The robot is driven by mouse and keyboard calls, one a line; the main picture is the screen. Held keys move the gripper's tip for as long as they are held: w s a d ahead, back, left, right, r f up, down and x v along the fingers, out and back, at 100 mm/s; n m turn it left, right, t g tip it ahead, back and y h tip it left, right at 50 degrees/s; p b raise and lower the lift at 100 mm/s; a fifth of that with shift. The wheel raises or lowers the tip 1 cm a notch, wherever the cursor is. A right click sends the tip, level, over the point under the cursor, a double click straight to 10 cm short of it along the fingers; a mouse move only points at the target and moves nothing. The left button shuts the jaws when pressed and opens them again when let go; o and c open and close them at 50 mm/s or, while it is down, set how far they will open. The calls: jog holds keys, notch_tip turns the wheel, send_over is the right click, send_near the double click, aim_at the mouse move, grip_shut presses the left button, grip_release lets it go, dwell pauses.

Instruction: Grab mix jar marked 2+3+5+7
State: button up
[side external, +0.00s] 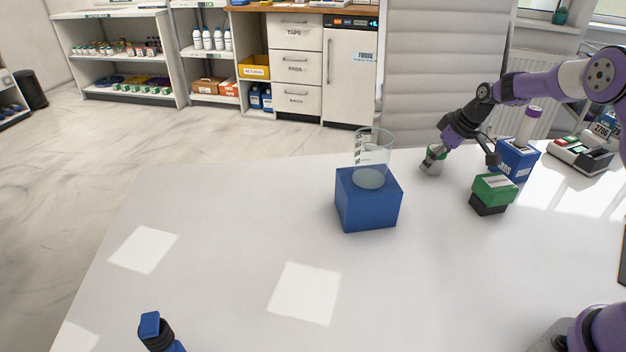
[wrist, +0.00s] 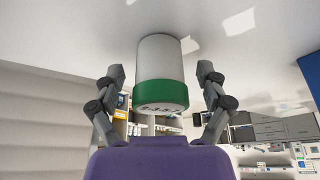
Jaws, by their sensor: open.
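The mix jar (side external: 432,164) is a small pale jar with a green band at its lid, standing on the white table near the far edge. In the wrist view the jar (wrist: 159,62) appears upside down, with small dark digits on its lid that look like 2, 3, 5 and 7 but are not sharp. My gripper (side external: 440,156) is at the jar. In the wrist view my gripper (wrist: 160,72) is open, one finger on each side of the jar with a visible gap to both. The side view partly hides the jar behind a finger.
A blue box (side external: 514,162) and a green box on a black base (side external: 494,190) stand close to the right of my gripper. A glass beaker (side external: 372,150) stands on a blue block (side external: 368,203) to the left. The table's front left is mostly clear.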

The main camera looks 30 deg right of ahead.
jog(key=shift+w+f, duration=0.1)
jog(key=shift+f, duration=0.15)
jog(key=c, duration=1.2)
